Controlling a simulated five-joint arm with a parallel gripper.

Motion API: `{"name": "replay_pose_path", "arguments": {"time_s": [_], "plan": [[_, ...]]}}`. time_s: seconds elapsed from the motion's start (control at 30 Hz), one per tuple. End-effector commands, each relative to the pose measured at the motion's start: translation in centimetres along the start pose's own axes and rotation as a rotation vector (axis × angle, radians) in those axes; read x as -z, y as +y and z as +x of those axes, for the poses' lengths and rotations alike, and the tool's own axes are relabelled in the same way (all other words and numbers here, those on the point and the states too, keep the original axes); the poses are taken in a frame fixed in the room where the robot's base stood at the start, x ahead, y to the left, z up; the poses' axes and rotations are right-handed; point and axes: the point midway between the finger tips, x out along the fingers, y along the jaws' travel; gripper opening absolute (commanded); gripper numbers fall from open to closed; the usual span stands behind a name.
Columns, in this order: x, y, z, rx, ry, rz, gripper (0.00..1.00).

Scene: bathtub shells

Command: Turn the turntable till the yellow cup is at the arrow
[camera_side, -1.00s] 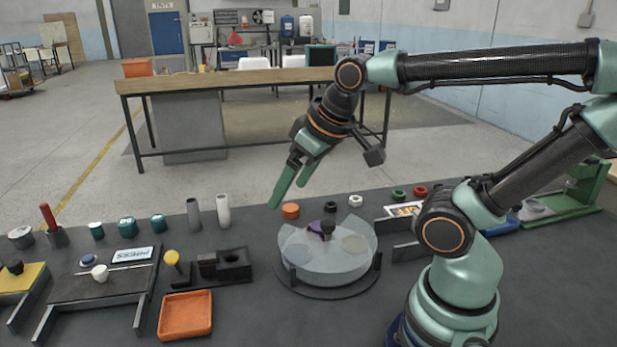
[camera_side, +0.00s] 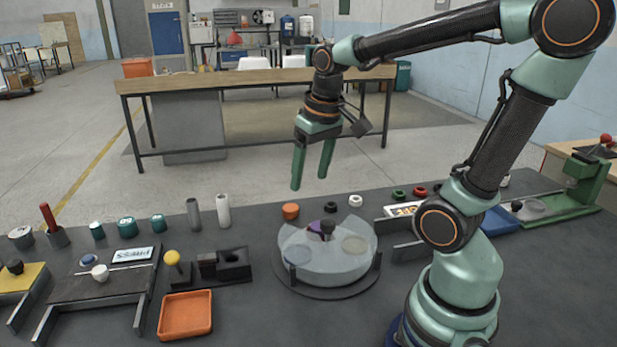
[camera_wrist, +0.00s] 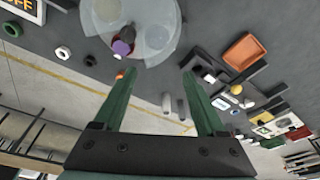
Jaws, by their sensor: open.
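The turntable (camera_side: 327,268) is a round, see-through pale disc on a dark base, with a dark knob (camera_side: 327,228) at its middle. A faint yellowish round (camera_side: 354,244), perhaps the yellow cup, shows through its right side. A bluish-grey round (camera_side: 297,254) is at the left and a purple patch (camera_side: 314,228) at the back. I cannot make out the arrow. My gripper (camera_side: 309,182) is open and empty, fingers down, raised above and behind the turntable. In the wrist view, the turntable (camera_wrist: 170,12) is at the top, beyond my open gripper (camera_wrist: 158,77).
An orange tray (camera_side: 186,316) and a dark block holder (camera_side: 225,265) stand left of the turntable. An orange nut (camera_side: 291,211) and a white nut (camera_side: 355,201) lie behind it. A rail-like dark fixture (camera_side: 400,252) is close at its right. The space above it is clear.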

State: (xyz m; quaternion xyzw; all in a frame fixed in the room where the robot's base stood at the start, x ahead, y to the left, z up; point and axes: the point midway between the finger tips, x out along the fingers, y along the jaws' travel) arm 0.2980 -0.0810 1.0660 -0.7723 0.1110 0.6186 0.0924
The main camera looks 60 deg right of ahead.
Motion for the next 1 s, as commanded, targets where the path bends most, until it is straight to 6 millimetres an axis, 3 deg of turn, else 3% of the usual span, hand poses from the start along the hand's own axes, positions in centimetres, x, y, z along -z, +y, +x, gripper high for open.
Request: {"name": "replay_pose_path", "arguments": {"time_s": [0.1,0.3,0.57,1.0], "plan": [[0.7,3.3,1.3,-0.020,-0.104,0.113,0.73],[0.9,6.4,2.5,-0.030,-0.201,0.216,0.73],[0.6,7.0,4.0,-0.031,-0.223,0.235,0.73],[-1.2,7.0,11.8,-0.031,-0.224,0.233,0.73]]}}
